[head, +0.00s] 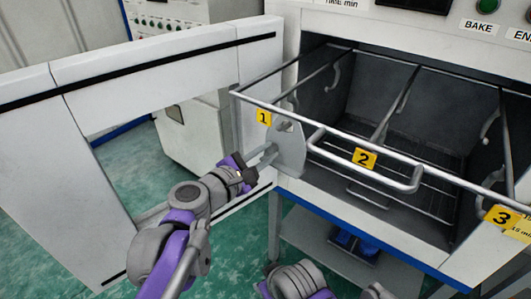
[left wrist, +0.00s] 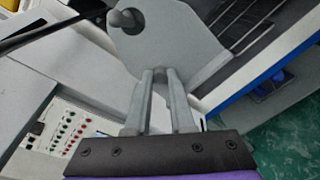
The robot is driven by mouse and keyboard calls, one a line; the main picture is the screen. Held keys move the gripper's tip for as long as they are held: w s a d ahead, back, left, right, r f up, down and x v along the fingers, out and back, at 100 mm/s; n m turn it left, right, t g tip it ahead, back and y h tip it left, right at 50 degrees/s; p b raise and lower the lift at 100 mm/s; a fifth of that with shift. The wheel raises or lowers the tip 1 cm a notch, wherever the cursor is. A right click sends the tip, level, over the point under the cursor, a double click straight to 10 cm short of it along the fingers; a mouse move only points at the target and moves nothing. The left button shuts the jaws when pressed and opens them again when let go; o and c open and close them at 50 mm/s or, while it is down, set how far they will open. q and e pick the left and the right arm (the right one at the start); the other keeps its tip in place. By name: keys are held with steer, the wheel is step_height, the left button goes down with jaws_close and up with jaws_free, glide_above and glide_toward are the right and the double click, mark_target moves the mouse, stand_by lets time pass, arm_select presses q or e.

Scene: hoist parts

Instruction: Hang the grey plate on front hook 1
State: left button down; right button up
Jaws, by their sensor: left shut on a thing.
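The grey plate (head: 291,152) is upright at the left end of the rack's front rail, just beside the yellow label 1 (head: 263,117). My left gripper (head: 268,157) is shut on the plate's lower left part. In the left wrist view, both fingers (left wrist: 160,78) close on the lower edge of the plate (left wrist: 175,42). A rounded grey hook tip (left wrist: 124,18) shows at the plate's upper part, and it also shows in the head view (head: 284,126). I cannot tell whether the plate's weight rests on the hook.
The rack's front rail (head: 330,130) carries labels 2 (head: 363,158) and 3 (head: 502,217), with a protruding handle (head: 385,182) between. Behind it is the open dark oven chamber (head: 440,120). The open white door (head: 160,70) stands left, close around my left arm.

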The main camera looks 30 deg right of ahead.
arm_select(q)
steer(key=shift+f, duration=0.4)
stand_by(0.8)
steer(key=c, duration=0.7)
jaws_free()
steer(key=shift+a, duration=0.1)
steer(key=v, duration=1.1)
steer(key=s+a+f+m+y, duration=0.4)
steer(key=a+f+y, duration=0.1)
steer(key=a+f, duration=0.4)
steer(key=s+a+f+m+y, duration=0.4)
steer(key=a+f, duration=0.5)
steer(key=a, duration=0.5)
steer(key=s+a+f+m+g+y, duration=0.1)
steer(key=s+a+f+m+y, duration=0.3)
steer(key=a+f, duration=0.5)
steer(key=shift+s+a+m+y+b, duration=0.2)
steer(key=shift+a+m+y+b, duration=0.25)
steer(key=shift+a+m+y, duration=0.6)
